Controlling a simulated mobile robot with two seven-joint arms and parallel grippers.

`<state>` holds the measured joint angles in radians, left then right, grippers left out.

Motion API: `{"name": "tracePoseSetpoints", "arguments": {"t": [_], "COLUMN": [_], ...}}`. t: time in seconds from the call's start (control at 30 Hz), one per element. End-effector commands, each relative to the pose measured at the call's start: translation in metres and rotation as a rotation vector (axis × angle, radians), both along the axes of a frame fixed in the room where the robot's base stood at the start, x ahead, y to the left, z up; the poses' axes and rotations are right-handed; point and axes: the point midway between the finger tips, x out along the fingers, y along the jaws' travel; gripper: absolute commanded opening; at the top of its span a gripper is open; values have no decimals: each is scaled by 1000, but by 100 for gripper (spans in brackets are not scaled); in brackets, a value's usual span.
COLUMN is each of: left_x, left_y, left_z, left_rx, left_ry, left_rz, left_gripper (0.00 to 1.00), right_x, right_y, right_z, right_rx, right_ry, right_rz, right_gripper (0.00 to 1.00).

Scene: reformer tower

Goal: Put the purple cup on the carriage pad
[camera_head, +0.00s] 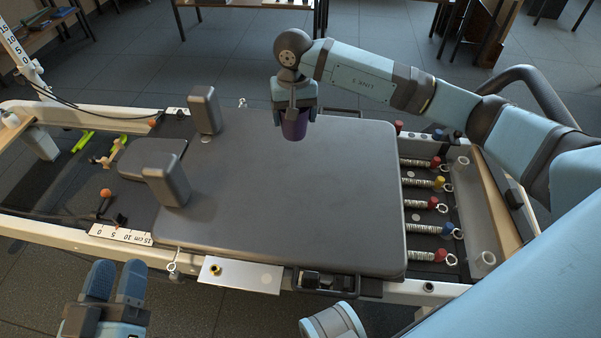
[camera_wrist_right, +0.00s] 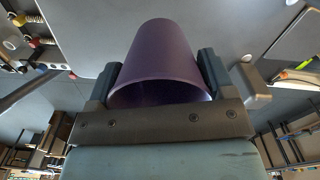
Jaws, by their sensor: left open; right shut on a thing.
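The purple cup (camera_head: 294,129) is between the fingers of my right gripper (camera_head: 294,108), over the far part of the dark grey carriage pad (camera_head: 310,205). The gripper is shut on the cup and hides part of it. I cannot tell whether the cup touches the pad. In the right wrist view the cup (camera_wrist_right: 163,55) sits between the two fingers, with the grey pad (camera_wrist_right: 85,25) behind it. My left gripper (camera_head: 116,272) is open and empty at the lower left, in front of the machine's frame.
Two upright shoulder blocks (camera_head: 204,110) and (camera_head: 167,180) and a headrest (camera_head: 150,158) are at the pad's left. Several springs with coloured knobs (camera_head: 440,182) lie right of the pad. A white plate (camera_head: 240,275) is at its front edge. The pad's middle is clear.

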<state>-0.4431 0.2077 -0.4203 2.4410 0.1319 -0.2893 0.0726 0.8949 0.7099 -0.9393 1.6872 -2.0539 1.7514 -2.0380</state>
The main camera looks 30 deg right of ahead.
Motion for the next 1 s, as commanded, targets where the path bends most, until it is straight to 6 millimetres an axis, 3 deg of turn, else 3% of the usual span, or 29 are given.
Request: {"name": "tracePoseSetpoints", "arguments": {"t": [0.1,0.3,0.67,0.8,1.0], "left_x": [1,1,0,5,11], "left_y": [-1,-2,-5,-3,1], "left_z": [-14,-25,-69,-73,-69], "left_rx": [13,31,94,132,173], "left_ry": [29,62,176,139,70], "left_rz": [-10,-22,-64,-63,-53], "left_gripper": [46,46,46,46,46], "right_x": [8,13,12,13,13], "right_y": [-23,-43,-43,-43,-43], "right_z": [-19,-37,-124,-158,-183], "right_rx": [0,-3,-2,-2,-2], "right_ry": [4,6,10,8,6], "right_rz": [-163,-306,-315,-314,-313], "right_gripper": [52,52,52,52,52]}}
